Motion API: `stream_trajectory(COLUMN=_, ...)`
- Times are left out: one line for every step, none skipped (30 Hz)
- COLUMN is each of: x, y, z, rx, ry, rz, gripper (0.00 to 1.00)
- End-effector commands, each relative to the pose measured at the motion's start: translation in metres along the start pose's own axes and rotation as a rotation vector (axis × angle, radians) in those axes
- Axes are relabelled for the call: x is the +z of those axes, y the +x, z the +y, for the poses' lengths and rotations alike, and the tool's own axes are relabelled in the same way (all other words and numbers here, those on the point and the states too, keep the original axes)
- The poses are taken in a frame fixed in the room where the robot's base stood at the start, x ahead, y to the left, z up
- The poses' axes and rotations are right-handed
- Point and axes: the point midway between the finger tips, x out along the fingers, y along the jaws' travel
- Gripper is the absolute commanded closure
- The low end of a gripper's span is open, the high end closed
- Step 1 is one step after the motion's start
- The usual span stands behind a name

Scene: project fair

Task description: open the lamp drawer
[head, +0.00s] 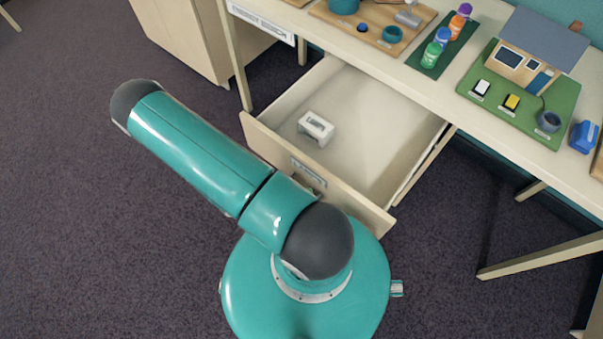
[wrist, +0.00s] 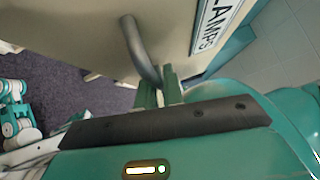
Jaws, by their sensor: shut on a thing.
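The lamp drawer (head: 275,147) stands well pulled out from under the table in the head view. A small white box-like item (head: 316,127) lies inside it, near the front. In the wrist view the drawer's pale front (wrist: 85,32) carries a label (wrist: 215,24) reading LAMPS and a grey curved handle (wrist: 139,48). My gripper (wrist: 160,88) is at the handle's near end, its green fingers shut on it. In the head view my arm hides the gripper and most of the handle.
The table (head: 432,92) above holds a model house on a green board (head: 545,127), several coloured bottles on a dark mat (head: 433,69) and a wooden board (head: 340,17). A pale cabinet (head: 180,35) stands at upper left. Carpet is clear at left.

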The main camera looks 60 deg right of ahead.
Motion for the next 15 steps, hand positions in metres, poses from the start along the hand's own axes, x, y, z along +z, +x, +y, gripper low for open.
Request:
stream_trajectory(x=0.0017, y=-0.001, z=0.0, rx=0.001, ry=0.003, rz=-0.002, gripper=1.0)
stream_trajectory(x=0.0017, y=-0.001, z=0.0, rx=0.001, ry=0.003, rz=-0.002, gripper=1.0)
stream_trajectory(x=0.0017, y=-0.0011, z=0.0, rx=0.001, ry=0.003, rz=-0.002, gripper=1.0)
stream_trajectory(x=0.0017, y=-0.0011, z=0.0, rx=0.001, ry=0.003, rz=-0.002, gripper=1.0)
stream_trajectory(x=0.0016, y=-0.0012, z=0.0, rx=0.001, ry=0.003, rz=-0.002, gripper=0.89)
stream_trajectory(x=0.0014, y=-0.0013, z=-0.0001, rx=0.001, ry=0.003, rz=-0.002, gripper=0.81)
stream_trajectory(x=0.0012, y=-0.0013, z=-0.0001, rx=0.001, ry=0.003, rz=-0.002, gripper=0.75)
stream_trajectory(x=0.001, y=-0.0013, z=-0.0002, rx=0.001, ry=0.002, rz=-0.002, gripper=0.7)
stream_trajectory(x=0.0006, y=-0.0014, z=-0.0002, rx=0.001, ry=0.002, rz=-0.002, gripper=0.7)
stream_trajectory(x=0.0004, y=-0.0014, z=-0.0003, rx=0.001, ry=0.002, rz=-0.001, gripper=0.7)
stream_trajectory(x=0.0001, y=-0.0015, z=-0.0003, rx=0.001, ry=0.002, rz=-0.001, gripper=0.7)
stream_trajectory(x=-0.0002, y=-0.0016, z=-0.0003, rx=0.001, ry=0.002, rz=-0.001, gripper=0.7)
stream_trajectory(x=-0.0004, y=-0.0017, z=-0.0004, rx=0.0, ry=0.001, rz=-0.001, gripper=0.7)
stream_trajectory(x=-0.0006, y=-0.0017, z=-0.0004, rx=0.0, ry=0.001, rz=-0.001, gripper=0.7)
stream_trajectory(x=-0.0008, y=-0.0019, z=-0.0004, rx=0.0, ry=0.001, rz=-0.001, gripper=0.7)
